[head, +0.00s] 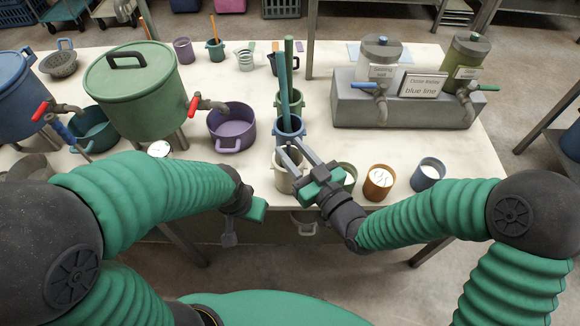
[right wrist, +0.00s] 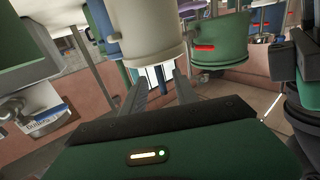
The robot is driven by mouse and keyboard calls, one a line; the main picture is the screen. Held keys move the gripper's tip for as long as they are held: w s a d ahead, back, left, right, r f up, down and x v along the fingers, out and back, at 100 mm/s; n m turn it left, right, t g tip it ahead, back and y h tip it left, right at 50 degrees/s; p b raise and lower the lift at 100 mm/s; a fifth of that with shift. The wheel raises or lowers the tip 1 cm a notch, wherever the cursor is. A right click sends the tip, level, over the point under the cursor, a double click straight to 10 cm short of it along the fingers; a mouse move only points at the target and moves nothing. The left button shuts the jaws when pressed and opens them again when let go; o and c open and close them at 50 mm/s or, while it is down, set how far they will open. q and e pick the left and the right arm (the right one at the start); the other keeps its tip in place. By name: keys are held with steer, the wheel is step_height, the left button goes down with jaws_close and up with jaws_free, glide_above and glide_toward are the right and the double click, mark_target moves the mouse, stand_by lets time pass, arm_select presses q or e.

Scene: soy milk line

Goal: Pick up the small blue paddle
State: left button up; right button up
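Two long handles stand upright in a blue cup (head: 289,130) at the table's middle in the head view: a dark green one (head: 289,62) and a shorter teal-blue one (head: 282,92). I cannot tell whether the shorter one is the small blue paddle; their lower ends are hidden. My right gripper (head: 291,150) is open and empty, its fingers at the cream cup (head: 282,180) in front of the blue cup. In the right wrist view the fingers (right wrist: 158,88) stand apart below the cream cup (right wrist: 145,32). My left gripper (head: 230,232) hangs near the table's front edge; its opening is unclear.
A green cup (head: 349,176), an orange cup (head: 380,181) and a blue cup (head: 428,173) stand right of my right gripper. A purple pot (head: 232,130) and large green pot (head: 137,88) stand left. A grey tap block (head: 400,112) is at the back right.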

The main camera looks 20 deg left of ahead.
steer(key=shift+x, duration=0.9)
steer(key=shift+s+d, duration=0.15)
jaws_close()
